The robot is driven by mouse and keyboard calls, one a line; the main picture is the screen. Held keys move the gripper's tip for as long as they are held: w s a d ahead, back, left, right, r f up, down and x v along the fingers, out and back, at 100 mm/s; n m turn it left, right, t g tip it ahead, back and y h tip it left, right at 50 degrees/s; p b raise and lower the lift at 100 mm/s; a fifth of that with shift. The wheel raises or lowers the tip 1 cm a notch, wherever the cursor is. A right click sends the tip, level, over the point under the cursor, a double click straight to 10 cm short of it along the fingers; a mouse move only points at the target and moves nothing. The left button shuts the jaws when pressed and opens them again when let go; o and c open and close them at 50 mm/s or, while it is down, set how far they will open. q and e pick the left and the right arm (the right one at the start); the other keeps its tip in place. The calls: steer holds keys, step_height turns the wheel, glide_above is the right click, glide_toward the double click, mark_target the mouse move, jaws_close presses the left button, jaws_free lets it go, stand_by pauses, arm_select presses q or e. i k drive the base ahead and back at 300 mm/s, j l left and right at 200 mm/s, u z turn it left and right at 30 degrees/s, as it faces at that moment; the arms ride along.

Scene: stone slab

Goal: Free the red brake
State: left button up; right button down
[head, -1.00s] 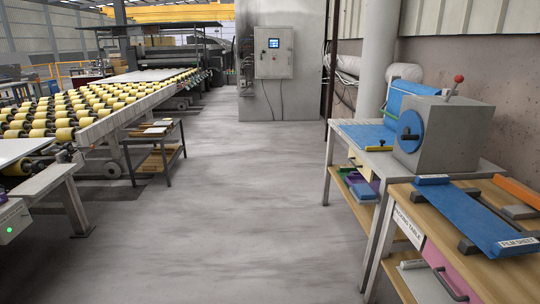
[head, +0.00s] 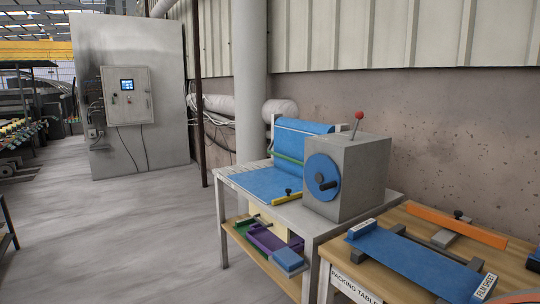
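The red brake shows as a red ball knob on a thin dark lever (head: 359,117) on top of a grey box machine (head: 362,170). The lever stands up, leaning slightly to the right. On the box's left face is a blue disc (head: 322,176) with a dark crank handle. The box stands on a light grey table, beside a blue sheet (head: 262,183) that runs up over a roll at the back. Neither of my grippers is in view.
A packing table (head: 403,219) stands at the front right with a blue film sheet (head: 415,262) and an orange bar (head: 456,227). Under the grey table is a shelf with a purple tray (head: 272,240). Open floor (head: 120,235) lies to the left.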

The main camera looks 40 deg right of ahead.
mark_target(359, 115)
steer(key=i+z, duration=0.45)
steer(key=i+j+z, duration=0.25)
steer(key=z, duration=0.2)
steer(key=i+j+z, duration=0.7)
steer(key=z, duration=0.2)
steer(key=j, duration=0.1)
